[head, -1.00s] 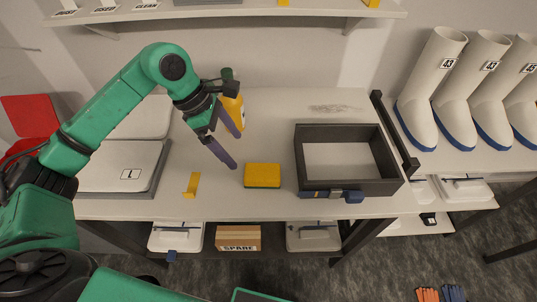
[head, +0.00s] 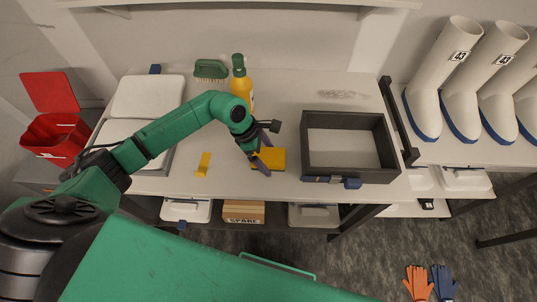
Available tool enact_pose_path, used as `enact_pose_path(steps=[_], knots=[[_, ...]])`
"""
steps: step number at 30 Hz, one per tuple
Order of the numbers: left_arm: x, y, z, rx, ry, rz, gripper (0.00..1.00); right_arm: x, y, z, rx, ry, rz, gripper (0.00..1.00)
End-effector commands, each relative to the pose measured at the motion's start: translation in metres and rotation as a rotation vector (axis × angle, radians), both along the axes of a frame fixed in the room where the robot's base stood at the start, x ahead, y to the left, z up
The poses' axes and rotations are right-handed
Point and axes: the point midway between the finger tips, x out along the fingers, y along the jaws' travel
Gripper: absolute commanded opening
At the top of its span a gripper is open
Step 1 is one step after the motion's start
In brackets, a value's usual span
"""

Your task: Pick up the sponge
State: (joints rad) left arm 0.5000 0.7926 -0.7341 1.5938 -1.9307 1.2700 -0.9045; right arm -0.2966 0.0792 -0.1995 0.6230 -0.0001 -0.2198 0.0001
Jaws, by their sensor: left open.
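The yellow sponge (head: 278,159) lies on the bench, left of the dark grey box. My left gripper (head: 263,153) is over the sponge's left part, with its purple fingers apart, one toward the front left edge and one behind. The gripper and its wrist hide part of the sponge. I cannot tell whether the fingers touch it. My right gripper is not in view.
The dark open box (head: 345,180) stands to the right on the bench (head: 225,186). A yellow bracket (head: 203,164) is at left, near the front edge. White boots (head: 446,75) are at right.

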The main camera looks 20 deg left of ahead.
Motion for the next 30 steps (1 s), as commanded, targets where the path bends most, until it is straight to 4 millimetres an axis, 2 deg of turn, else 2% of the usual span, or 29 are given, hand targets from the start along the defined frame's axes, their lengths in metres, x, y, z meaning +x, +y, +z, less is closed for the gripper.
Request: enact_pose_path(steps=[3,4,8,9,17,22,26,30], knots=[[0.0,0.0,-0.001,0.0,-0.001,0.0,1.0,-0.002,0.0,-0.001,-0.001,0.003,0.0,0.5],[0.0,0.0,0.0,0.0,-0.001,0.0,0.92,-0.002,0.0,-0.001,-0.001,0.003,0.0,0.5],[0.0,0.0,0.0,0.0,-0.001,0.0,0.43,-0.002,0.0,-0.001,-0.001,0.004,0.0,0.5],[0.0,0.0,0.0,0.0,-0.001,0.0,0.27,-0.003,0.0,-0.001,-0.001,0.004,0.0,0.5],[0.001,0.001,0.001,0.0,-0.002,0.001,0.27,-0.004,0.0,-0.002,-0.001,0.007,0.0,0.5],[0.002,0.001,0.014,0.0,-0.005,0.0,0.27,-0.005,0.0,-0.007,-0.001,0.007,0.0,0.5],[0.002,0.001,0.042,0.0,-0.01,-0.002,0.27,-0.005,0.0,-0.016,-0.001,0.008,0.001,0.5],[0.003,0.001,0.094,0.0,-0.014,-0.001,0.27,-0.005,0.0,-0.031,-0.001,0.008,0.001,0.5]])
